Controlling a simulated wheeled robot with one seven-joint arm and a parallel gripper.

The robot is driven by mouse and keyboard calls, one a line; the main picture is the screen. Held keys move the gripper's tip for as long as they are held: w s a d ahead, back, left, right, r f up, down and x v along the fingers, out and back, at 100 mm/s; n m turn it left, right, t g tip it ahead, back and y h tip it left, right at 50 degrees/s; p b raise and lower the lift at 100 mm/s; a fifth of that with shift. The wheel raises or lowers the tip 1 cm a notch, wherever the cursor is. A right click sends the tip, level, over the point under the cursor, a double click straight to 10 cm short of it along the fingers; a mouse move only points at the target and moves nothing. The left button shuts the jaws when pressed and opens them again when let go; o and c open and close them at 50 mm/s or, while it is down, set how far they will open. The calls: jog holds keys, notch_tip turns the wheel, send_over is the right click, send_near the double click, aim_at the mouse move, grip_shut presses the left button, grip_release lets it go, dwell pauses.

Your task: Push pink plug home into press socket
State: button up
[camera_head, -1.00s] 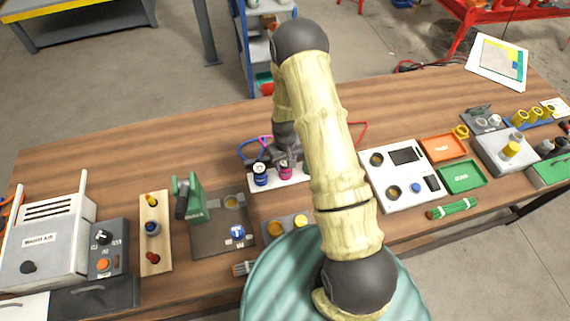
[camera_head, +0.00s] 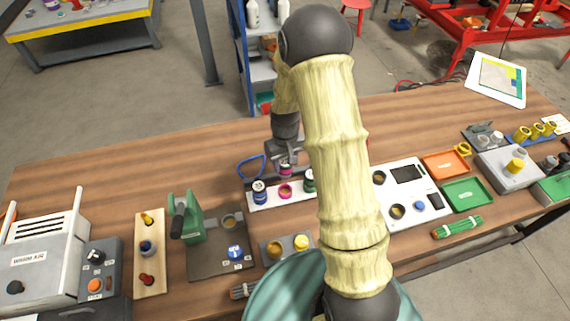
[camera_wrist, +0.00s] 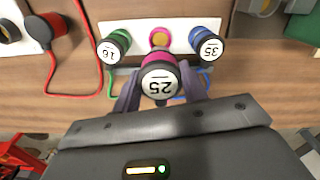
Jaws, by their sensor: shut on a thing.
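My gripper (camera_wrist: 160,92) is shut on the pink plug (camera_wrist: 162,58), whose dark cap reads 25. In the head view the pink plug (camera_head: 285,169) hangs under my gripper, above and just behind the pink-ringed opening (camera_head: 286,191) of a white strip. The wrist view also shows this opening (camera_wrist: 159,39) empty. The green hand press (camera_head: 193,216) stands to the left on a dark plate. A round brass-coloured socket (camera_head: 231,220) lies in that plate beside the press, apart from the plug.
Blue plug (camera_head: 259,190) and green plug (camera_head: 309,181) stand in the white strip (camera_wrist: 180,27) either side of the pink opening. A blue-and-white button (camera_head: 235,253) sits on the press plate. A wooden block with colored plugs (camera_head: 150,265) is left of it. Bare table lies behind the press.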

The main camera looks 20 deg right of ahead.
dwell(0.3)
jog(key=w+f, duration=0.1)
jog(key=w+f+m, duration=0.1)
jog(key=f, duration=0.1)
jog(key=w+f+m, duration=0.1)
jog(key=shift+f, duration=0.25)
jog(key=shift+s, duration=0.1)
